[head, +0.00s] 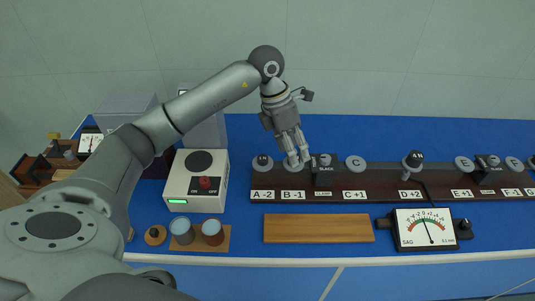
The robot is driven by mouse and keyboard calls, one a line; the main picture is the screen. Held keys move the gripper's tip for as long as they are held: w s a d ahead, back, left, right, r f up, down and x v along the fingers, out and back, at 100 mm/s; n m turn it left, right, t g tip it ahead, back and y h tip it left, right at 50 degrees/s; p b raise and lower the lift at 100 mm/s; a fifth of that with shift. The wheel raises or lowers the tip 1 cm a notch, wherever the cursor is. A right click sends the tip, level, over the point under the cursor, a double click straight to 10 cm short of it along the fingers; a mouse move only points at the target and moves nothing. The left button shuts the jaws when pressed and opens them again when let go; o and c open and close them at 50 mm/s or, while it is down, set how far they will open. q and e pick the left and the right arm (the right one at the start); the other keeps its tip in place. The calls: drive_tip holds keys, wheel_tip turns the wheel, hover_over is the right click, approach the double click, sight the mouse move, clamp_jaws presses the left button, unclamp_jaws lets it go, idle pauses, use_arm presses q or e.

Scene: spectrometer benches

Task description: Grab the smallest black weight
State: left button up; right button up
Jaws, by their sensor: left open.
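A long dark rack (380,187) on the blue bench holds a row of pieces above labels such as A-2, B-1, C+1 and D+2. A dark-topped piece (413,159) stands upright at D+2. I cannot tell which piece is the smallest black weight. My left gripper (297,163) points down at B-1, just left of the left black block. Its fingers are apart and partly cover the round grey piece there. Whether they touch it is unclear. My right gripper is out of view.
A white device (196,190) with a red knob stands left of the rack. In front are two cups on a wooden base (184,247), a bare wooden board (318,228) and a dial gauge (425,229). Blue bench behind the rack is clear.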

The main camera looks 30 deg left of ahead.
use_arm(q)
drive_tip(key=a+r+y, duration=0.2)
drive_tip(key=a+y, duration=0.1)
drive_tip(key=a, duration=0.5)
drive_tip(key=n+p, duration=0.1)
drive_tip(key=p, duration=0.1)
hover_over(263, 157)
drive_tip(key=shift+g+y, duration=0.3)
drive_tip(key=shift+g, duration=0.1)
wheel_tip(263, 157, down, 5)
drive_tip(key=shift+s+d+f, duration=0.1)
drive_tip(key=shift+s, duration=0.05)
drive_tip(key=shift+f+p, duration=0.4)
drive_tip(key=shift+f, duration=0.2)
wheel_tip(263, 157, down, 3)
drive_tip(key=shift+f+p, duration=0.15)
drive_tip(key=shift+p, duration=0.6)
drive_tip(key=shift+f, duration=0.35)
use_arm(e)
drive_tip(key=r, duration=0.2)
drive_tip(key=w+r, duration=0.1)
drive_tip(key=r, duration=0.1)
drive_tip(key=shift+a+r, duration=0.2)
use_arm(q)
drive_tip(key=shift+c, duration=0.4)
